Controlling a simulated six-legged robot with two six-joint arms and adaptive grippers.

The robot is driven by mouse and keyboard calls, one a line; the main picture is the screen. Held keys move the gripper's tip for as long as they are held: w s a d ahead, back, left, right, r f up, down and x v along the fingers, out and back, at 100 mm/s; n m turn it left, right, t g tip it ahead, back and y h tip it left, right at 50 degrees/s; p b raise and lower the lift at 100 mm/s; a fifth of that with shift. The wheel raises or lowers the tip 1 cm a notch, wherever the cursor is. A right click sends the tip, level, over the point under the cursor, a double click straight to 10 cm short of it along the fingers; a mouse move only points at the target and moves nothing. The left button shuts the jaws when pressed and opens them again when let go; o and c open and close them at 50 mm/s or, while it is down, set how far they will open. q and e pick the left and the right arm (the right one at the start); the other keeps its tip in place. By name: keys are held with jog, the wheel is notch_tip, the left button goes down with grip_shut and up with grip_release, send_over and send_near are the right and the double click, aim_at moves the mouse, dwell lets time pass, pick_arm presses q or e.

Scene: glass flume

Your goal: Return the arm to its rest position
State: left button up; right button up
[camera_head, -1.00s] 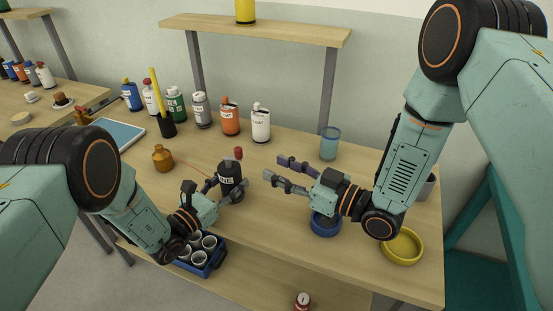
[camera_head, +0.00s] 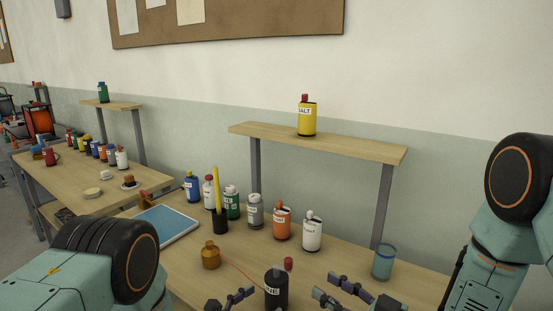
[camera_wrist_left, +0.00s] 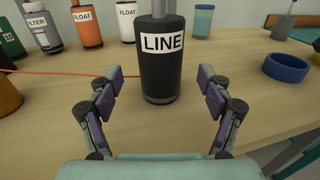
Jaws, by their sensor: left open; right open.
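My left gripper (camera_wrist_left: 160,92) is open in the left wrist view. The black bottle labelled LINE (camera_wrist_left: 161,62) stands upright at its fingertips, with a gap visible on each side. In the head view the bottle (camera_head: 276,290) is cut by the bottom edge, and only a finger of my left gripper shows to its left. My right gripper (camera_head: 326,289) is open and empty at the bottom edge, right of the bottle. Its wrist is cut off below.
A row of bottles, including a white one (camera_head: 312,235), stands behind. A brown jar (camera_head: 211,257) and blue tray (camera_head: 168,226) are left. A blue-rimmed cup (camera_head: 384,262) is right. A raised shelf (camera_head: 320,142) holds a yellow bottle (camera_head: 307,118). A blue ring-shaped dish (camera_wrist_left: 285,67) lies right in the wrist view.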

aim_at(267, 298)
pick_arm(q)
jog(key=v, duration=0.7)
jog(key=x, duration=1.2)
jog(key=shift+a, duration=0.1)
pick_arm(e)
jog(key=x, duration=0.3)
jog(key=shift+w+a, duration=0.15)
jog(key=shift+a, duration=0.05)
jog(key=shift+d, duration=0.2)
